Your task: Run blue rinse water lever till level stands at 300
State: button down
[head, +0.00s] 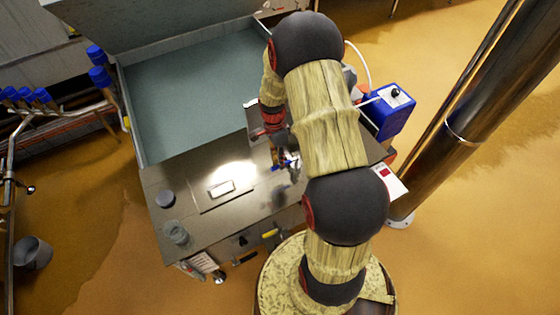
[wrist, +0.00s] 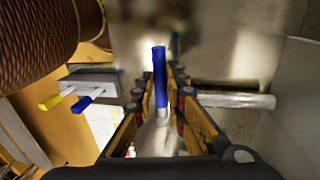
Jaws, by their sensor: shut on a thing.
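My gripper (head: 283,159) is low over the grey worktop, beside the basin, in the head view. In the wrist view its yellow and black fingers (wrist: 162,108) are closed on a blue lever (wrist: 159,72), a straight blue handle with a pale metal end. The same blue shows small at the fingers in the head view (head: 287,164), partly hidden by my arm. A white box with a red display (head: 385,172) stands at the right; its digits are too small to read.
A wide blue-grey basin (head: 190,85) lies behind the worktop (head: 160,185). A blue box (head: 392,105) stands right of it. In the wrist view a yellow handle (wrist: 50,103) and another blue handle (wrist: 87,98) stick out at left. A metal column rises at right.

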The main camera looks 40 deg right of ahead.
jog(key=c, duration=1.8)
grip_release()
notch_tip(320, 180, up, 12)
jog(key=w, duration=0.2)
jog(key=shift+w+d, duration=0.2)
jog(key=shift+d, duration=0.1)
jog(key=shift+f, duration=0.15)
